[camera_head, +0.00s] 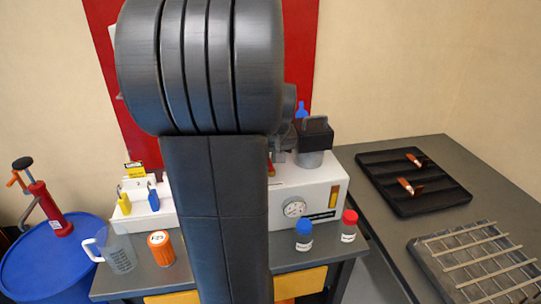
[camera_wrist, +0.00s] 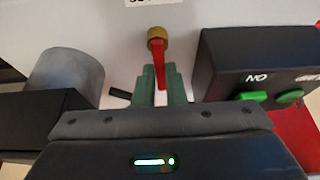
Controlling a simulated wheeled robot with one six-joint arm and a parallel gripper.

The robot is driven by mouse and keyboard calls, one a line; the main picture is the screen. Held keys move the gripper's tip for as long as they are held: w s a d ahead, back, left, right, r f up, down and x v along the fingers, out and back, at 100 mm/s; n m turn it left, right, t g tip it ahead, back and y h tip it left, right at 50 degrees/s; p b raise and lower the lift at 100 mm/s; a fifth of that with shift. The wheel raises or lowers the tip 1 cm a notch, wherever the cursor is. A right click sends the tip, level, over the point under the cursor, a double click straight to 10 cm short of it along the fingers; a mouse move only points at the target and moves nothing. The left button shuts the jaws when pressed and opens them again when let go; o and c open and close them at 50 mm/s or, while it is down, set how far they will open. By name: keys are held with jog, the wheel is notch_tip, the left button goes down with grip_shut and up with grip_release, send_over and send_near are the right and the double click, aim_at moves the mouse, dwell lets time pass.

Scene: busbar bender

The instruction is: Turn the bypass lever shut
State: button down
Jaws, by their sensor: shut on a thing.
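In the wrist view, the bypass lever is a thin red handle (camera_wrist: 160,62) below a round brass fitting (camera_wrist: 157,36) on the white machine face. My gripper (camera_wrist: 161,82) has its green fingers closed around the lower part of the red handle, one on each side. The lever points from the brass fitting toward my gripper. In the head view, my arm covers the middle of the white machine (camera_head: 285,195), and I cannot make out the grip there.
A black box with green buttons (camera_wrist: 252,97) is close right of my gripper in the wrist view; a grey cylinder (camera_wrist: 68,72) is at left. In the head view, blue-capped (camera_head: 304,236) and red-capped (camera_head: 349,227) bottles stand before the machine. A black tray (camera_head: 400,205) lies right.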

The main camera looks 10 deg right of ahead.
dwell(0.3)
jog(key=c, duration=1.5)
grip_release()
jog(key=v, duration=1.4)
jog(key=shift+w+p, duration=0.1)
jog(key=shift+p, duration=0.2)
jog(key=shift+f, duration=0.1)
jog(key=x, duration=1.3)
jog(key=shift+w+f+b, duration=0.1)
jog(key=shift+f+b, duration=0.2)
jog(key=shift+f, duration=0.1)
jog(key=shift+r, duration=0.1)
